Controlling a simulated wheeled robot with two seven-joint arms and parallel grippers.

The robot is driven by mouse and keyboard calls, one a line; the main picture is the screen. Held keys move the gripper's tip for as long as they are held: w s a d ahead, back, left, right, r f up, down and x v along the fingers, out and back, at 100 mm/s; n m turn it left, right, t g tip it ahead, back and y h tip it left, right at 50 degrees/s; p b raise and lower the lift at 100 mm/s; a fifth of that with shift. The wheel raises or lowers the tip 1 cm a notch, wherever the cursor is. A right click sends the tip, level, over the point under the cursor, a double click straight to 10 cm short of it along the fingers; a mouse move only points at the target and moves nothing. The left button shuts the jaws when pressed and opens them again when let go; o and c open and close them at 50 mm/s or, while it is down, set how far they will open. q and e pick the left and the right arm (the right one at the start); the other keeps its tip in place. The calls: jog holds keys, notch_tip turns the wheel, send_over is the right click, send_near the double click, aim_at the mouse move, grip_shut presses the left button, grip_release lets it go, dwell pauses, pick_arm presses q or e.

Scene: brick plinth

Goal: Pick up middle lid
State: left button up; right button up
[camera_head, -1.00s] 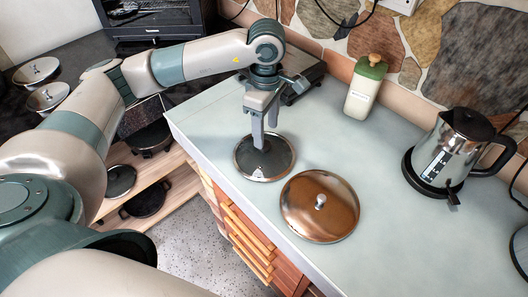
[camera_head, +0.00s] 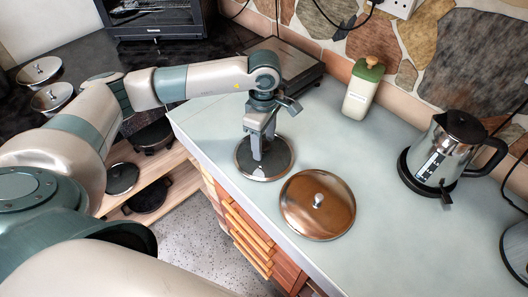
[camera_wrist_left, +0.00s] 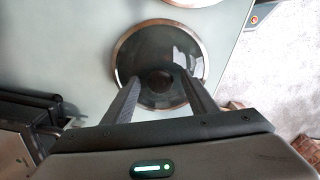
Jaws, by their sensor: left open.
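A round dark lid with a metal rim (camera_head: 279,168) lies on the pale counter near its left edge, below my left gripper. My left gripper (camera_head: 262,154) points down over the lid's centre, its jaws apart. In the left wrist view the open fingertips (camera_wrist_left: 159,80) stand on either side of the lid's dark round knob (camera_wrist_left: 160,81). I cannot tell whether they touch it. The dark lid's rim also shows in the wrist view (camera_wrist_left: 120,60). A copper-coloured lid with a pale knob (camera_head: 318,215) lies just to the right. My right gripper is out of view.
A kettle (camera_head: 440,155) stands at the right of the counter (camera_head: 400,240), and a green-topped bottle (camera_head: 362,90) by the stone wall. A dark flat appliance (camera_head: 290,65) is behind my gripper. More lidded pots (camera_head: 122,178) sit on the lower shelf at left.

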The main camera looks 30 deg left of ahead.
aim_at(266, 146)
pick_arm(q)
jog(key=shift+c, duration=0.3)
grip_shut()
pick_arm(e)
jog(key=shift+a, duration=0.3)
pick_arm(q)
jog(key=shift+r, duration=0.1)
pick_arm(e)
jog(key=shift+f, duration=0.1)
